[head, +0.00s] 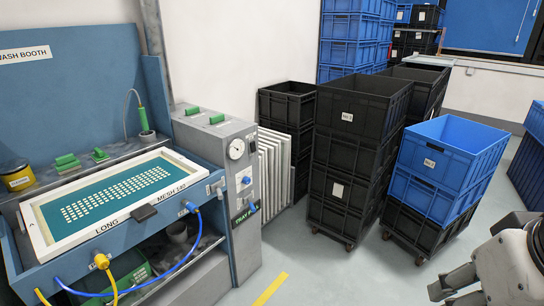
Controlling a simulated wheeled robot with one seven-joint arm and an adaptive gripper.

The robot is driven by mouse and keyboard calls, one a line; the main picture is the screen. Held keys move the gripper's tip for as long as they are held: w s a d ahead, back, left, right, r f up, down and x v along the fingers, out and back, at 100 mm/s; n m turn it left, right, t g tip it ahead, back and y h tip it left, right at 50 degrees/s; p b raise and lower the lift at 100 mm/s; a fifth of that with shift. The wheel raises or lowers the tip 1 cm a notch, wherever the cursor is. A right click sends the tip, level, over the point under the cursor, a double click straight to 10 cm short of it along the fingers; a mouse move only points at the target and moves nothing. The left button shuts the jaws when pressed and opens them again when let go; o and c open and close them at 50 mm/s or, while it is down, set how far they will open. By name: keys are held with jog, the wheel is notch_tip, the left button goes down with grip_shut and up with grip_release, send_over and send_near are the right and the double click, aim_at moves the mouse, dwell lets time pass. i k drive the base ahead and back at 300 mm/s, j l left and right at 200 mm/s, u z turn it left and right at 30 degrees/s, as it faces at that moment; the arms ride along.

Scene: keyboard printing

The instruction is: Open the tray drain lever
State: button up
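A dark label reading "TRAY D…" (243,216) is on the right-hand grey cabinet of the wash booth. A small blue handle (252,207) sits at the label's right end and partly covers the lettering. I cannot tell its exact angle. The wash tray (40,279) is the blue trough left of the cabinet, with a framed mesh screen (120,204) lying across it. My gripper (440,292) is at the lower right corner, far from the cabinet and touching nothing visible. Its fingers are partly cut off by the frame, so their opening is unclear.
The cabinet carries a round gauge (236,149) and another blue knob (246,181). White panels (274,170) lean beside it. Black crates (347,190) and blue crates (443,165) stand on wheeled dollies. The floor (330,275) between cabinet and gripper is clear.

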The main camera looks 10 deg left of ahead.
aim_at(219, 193)
jog(key=i+l+u, duration=0.1)
jog(key=i+l, duration=0.15)
jog(key=i, duration=0.25)
jog(key=i+l+u, duration=0.1)
jog(key=i+l, duration=0.15)
jog(key=i, duration=0.25)
jog(key=i+j, duration=0.2)
jog(key=i, duration=0.2)
jog(key=i+j, duration=0.25)
jog(key=i+u, duration=0.05)
jog(key=i, duration=0.05)
